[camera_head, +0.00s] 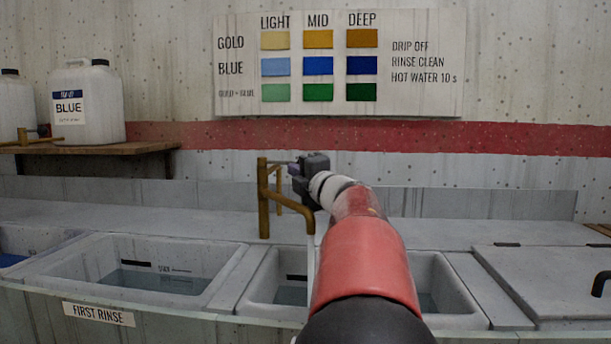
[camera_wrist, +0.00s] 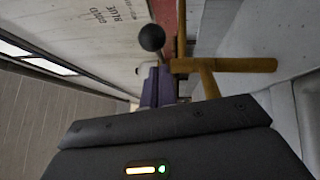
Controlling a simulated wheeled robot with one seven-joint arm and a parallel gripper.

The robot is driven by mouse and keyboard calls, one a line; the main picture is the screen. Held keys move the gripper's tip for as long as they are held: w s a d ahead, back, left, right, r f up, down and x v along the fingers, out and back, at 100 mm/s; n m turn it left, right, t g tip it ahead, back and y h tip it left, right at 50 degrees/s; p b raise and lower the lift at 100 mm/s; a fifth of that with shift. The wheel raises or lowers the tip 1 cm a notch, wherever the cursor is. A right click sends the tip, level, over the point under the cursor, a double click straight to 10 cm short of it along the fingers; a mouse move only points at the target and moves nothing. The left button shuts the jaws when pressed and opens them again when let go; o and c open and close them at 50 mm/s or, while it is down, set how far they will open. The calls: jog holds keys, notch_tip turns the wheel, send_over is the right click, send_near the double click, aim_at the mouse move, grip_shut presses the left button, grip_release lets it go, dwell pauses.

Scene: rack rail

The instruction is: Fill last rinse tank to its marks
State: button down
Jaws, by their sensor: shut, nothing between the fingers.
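The brass tap (camera_head: 264,200) stands behind the right-hand rinse tank (camera_head: 254,283), its spout over the tank. A thin pale stream (camera_head: 311,262) hangs below the spout and looks like running water. Water shows low in this tank, near a dark mark on its back wall; my arm hides its middle and its label. My gripper (camera_head: 294,169) is at the tap's top, shut and empty. In the wrist view its purple fingers (camera_wrist: 158,88) are beside the tap (camera_wrist: 222,65) and its lever with a black ball knob (camera_wrist: 151,38); contact is unclear.
The tank labelled FIRST RINSE (camera_head: 92,262) is at left, with some water and a marked back wall. A closed lid (camera_head: 545,275) with a black handle lies at right. BLUE jug (camera_head: 88,105) stands on a wooden shelf (camera_head: 95,149). A colour chart (camera_head: 338,62) hangs above.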

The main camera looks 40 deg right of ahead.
aim_at(290, 162)
jog(key=shift+x, duration=1.25)
jog(key=shift+w+d+r+p, duration=0.15)
jog(key=shift+d+r+p, duration=0.05)
jog(key=shift+d+p, duration=0.25)
jog(key=shift+w+d+r+p, duration=0.2)
jog(key=shift+d+p, duration=0.1)
jog(key=shift+p, duration=0.2)
jog(key=shift+s+f, duration=0.1)
jog(key=shift+d, duration=0.1)
